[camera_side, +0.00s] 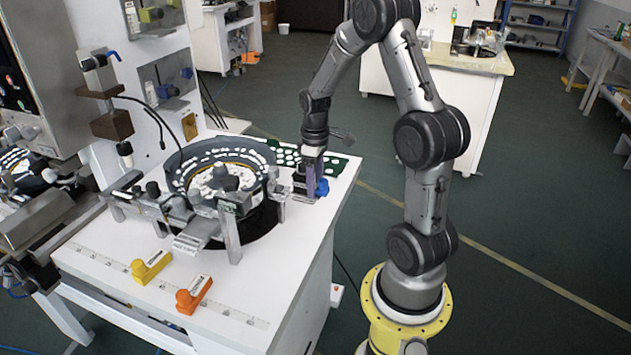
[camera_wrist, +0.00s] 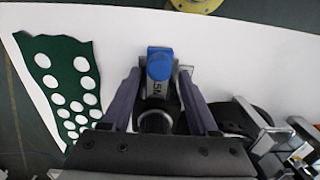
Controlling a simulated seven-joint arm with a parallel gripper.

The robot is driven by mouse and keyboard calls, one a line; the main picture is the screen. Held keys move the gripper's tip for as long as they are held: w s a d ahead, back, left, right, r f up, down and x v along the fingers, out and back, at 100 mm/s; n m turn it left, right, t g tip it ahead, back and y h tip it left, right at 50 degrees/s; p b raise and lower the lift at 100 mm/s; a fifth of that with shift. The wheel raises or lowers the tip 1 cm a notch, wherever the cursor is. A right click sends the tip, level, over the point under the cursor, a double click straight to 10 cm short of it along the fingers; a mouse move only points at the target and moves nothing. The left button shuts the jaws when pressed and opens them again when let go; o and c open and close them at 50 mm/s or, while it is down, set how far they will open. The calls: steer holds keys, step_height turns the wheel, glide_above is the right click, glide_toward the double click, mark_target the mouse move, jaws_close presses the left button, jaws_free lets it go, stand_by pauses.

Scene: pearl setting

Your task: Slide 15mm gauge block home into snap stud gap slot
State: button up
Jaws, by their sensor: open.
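A gauge block with a rounded blue knob (camera_wrist: 160,64) and a white label that seems to end in "5M" stands on the white table. In the side view its blue knob (camera_side: 322,187) shows at the right of the round machine. My gripper (camera_wrist: 159,80) is open, with one finger on each side of the block in the wrist view; in the side view my gripper (camera_side: 311,180) is down low at the block. Whether either finger touches it, I cannot tell. The slot cannot be made out; a fixture with a small labelled plate (camera_side: 190,243) sits at the machine's front.
The round feeder bowl (camera_side: 220,165) and its brackets stand left of my gripper. A green board with white discs (camera_side: 340,163) lies behind it; it also shows in the wrist view (camera_wrist: 50,65). Yellow (camera_side: 151,267) and orange (camera_side: 194,294) labelled blocks lie at the front.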

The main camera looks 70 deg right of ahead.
steer(key=shift+w+d+r, duration=0.25)
steer(key=shift+w, duration=0.05)
steer(key=shift+r, duration=0.35)
step_height(320, 180, up, 12)
steer(key=r, duration=0.1)
steer(key=w+a+r+n+t, duration=0.1)
steer(key=a+r+n, duration=0.1)
steer(key=a+r, duration=0.3)
steer(key=s+a+r+n+t+h, duration=0.1)
steer(key=s+a+r+t, duration=0.1)
steer(key=a, duration=0.7)
steer(key=s+a+f+m+t+y, duration=0.1)
steer(key=s+a+f+m+t, duration=0.1)
steer(key=s+a, duration=0.7)
steer(key=shift+s+f+m+t, duration=0.3)
steer(key=shift+s+f+m, duration=0.2)
steer(key=shift+s+f, duration=0.35)
steer(key=shift+w+a+f, duration=0.1)
steer(key=shift+c, duration=0.2)
